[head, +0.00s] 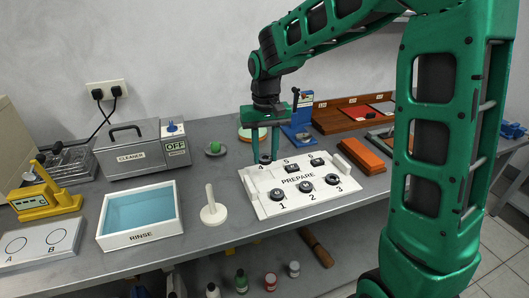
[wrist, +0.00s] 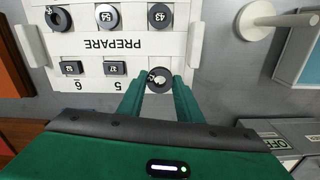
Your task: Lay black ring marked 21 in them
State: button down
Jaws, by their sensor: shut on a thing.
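My gripper (head: 264,153) points down over the back left corner of the white PREPARE tray (head: 272,206), at the place labelled 4. In the wrist view my gripper (wrist: 158,85) has its two green fingers shut on a black ring (wrist: 167,86), one on each side. The ring carries a pale mark too small to read surely. I cannot tell whether it touches the tray or hangs just above. Other dark rings sit at places 1 (head: 276,195), 2 (head: 306,187) and 3 (head: 332,179); dark blocks sit at 5 (head: 292,168) and 6 (head: 317,161).
A blue device (head: 299,122) and a wooden compartment tray (head: 352,112) stand behind right. An orange block (head: 362,155) lies right of the PREPARE tray. A white peg stand (head: 213,211), RINSE basin (head: 140,214) and CLEANER box (head: 142,148) stand left.

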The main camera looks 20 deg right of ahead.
aim_at(265, 177)
jog(key=shift+f, duration=2.75)
jog(key=shift+s, duration=0.1)
jog(key=c, duration=1.4)
grip_release()
jog(key=shift+f, duration=0.1)
jog(key=o, duration=0.6)
jog(key=shift+s, duration=0.1)
jog(key=shift+o, duration=0.2)
jog(key=shift+a+r, duration=0.1)
jog(key=shift+r, duration=0.25)
notch_tip(265, 177, up, 10)
jog(key=shift+w+r, duration=0.15)
jog(key=shift+w, duration=0.05)
